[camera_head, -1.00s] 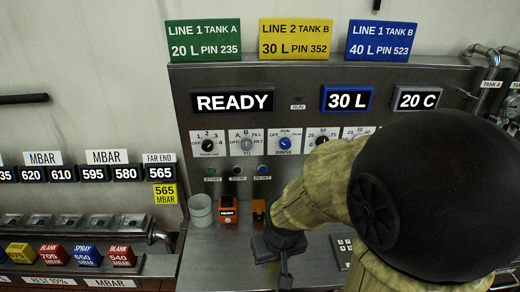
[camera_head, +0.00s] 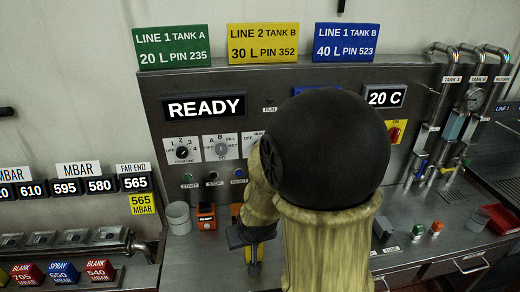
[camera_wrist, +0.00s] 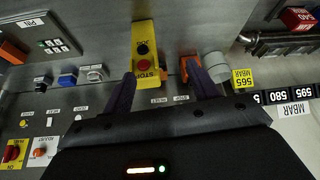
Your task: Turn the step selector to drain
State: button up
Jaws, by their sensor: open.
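A row of rotary selectors is on the steel panel in the head view. A black knob (camera_head: 182,151) has marks 1 to 4 around it. A grey knob (camera_head: 221,149) beside it is marked A, B, FILL and RET. My arm hides most of the selectors further right. I cannot read "drain" or tell which is the step selector. My gripper (camera_head: 250,243) is low in front of the panel, over the ledge. In the wrist view my gripper (camera_wrist: 161,72) is open, its two dark fingers apart. A yellow box (camera_wrist: 144,38) with black and red buttons shows beyond them.
A grey cup (camera_head: 178,217) and an orange device (camera_head: 206,216) stand on the ledge left of my gripper. START, STOP and RESET buttons (camera_head: 212,176) are above them. Pipes and gauges (camera_head: 455,110) are at the right. A yellow-backed ON switch (camera_head: 395,131) is on the panel.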

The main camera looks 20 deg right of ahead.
jog(key=w+d+t+h, duration=0.1)
jog(key=w+d, duration=0.1)
jog(key=w, duration=0.1)
jog(key=w+d+m+t+h, duration=0.1)
jog(key=w+d+t, duration=0.1)
jog(key=w+d, duration=0.1)
jog(key=w+d+t+p, duration=0.1)
jog(key=w+d+t, duration=0.1)
jog(key=w+d, duration=0.1)
jog(key=shift+w+d+m+h, duration=0.15)
jog(key=shift+w+m+h, duration=0.25)
jog(key=shift+w, duration=0.2)
jog(key=w+d+r+n+t+h+p, duration=0.1)
jog(key=w+d+r+n+t, duration=0.1)
jog(key=t, duration=0.5)
jog(key=shift+w+d+r+h, duration=0.3)
jog(key=shift+w+d+r, duration=0.55)
jog(key=shift+d+r, duration=0.55)
jog(key=shift+a+r, duration=0.1)
jog(key=p+x, duration=0.7)
jog(key=x, duration=1)
jog(key=shift+w+p, duration=0.25)
jog(key=shift+p, duration=0.15)
